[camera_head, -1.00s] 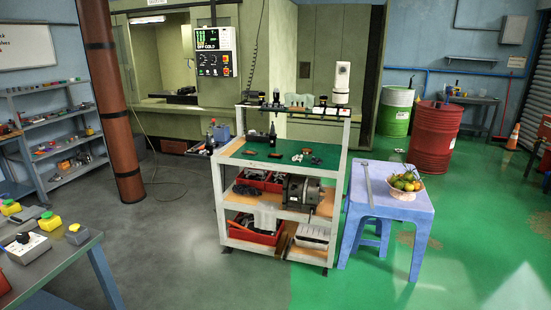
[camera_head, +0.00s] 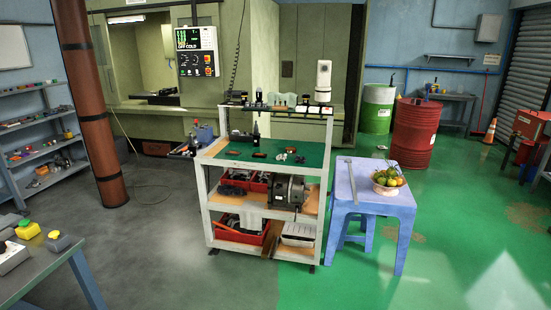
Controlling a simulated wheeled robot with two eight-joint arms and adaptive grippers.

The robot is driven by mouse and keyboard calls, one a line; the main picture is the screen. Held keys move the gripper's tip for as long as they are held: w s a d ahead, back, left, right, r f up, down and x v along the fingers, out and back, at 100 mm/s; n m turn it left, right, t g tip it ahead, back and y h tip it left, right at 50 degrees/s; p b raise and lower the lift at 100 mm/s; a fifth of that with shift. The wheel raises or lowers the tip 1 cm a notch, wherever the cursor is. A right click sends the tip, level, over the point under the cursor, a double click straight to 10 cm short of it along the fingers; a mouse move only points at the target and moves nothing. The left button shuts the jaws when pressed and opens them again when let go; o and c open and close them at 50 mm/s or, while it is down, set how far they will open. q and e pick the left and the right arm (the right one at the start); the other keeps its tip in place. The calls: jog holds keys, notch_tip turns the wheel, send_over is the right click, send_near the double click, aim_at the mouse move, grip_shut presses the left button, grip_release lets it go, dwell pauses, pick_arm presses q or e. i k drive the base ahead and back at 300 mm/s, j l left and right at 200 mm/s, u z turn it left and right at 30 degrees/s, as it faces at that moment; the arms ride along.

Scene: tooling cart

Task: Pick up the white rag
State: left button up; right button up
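A whitish cloth that looks like the white rag (camera_head: 252,221) hangs at the lower part of the tooling cart (camera_head: 212,212). It drapes over the red bin (camera_head: 228,236) on the bottom shelf, below the middle shelf. It is small in this view, so its exact folds and edges cannot be told. Neither of my grippers is in view.
A blue table (camera_head: 378,203) with a fruit bowl (camera_head: 386,190) stands close to the cart's right side. A workbench (camera_head: 45,270) is at the lower left, and a brown pillar (camera_head: 92,110) stands behind it. Grey floor (camera_head: 160,250) is clear left of the cart.

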aim_at(281, 156)
jog(key=i+z, duration=0.2)
jog(key=i, duration=0.5)
jog(key=i+j+z, duration=0.15)
jog(key=i, duration=0.55)
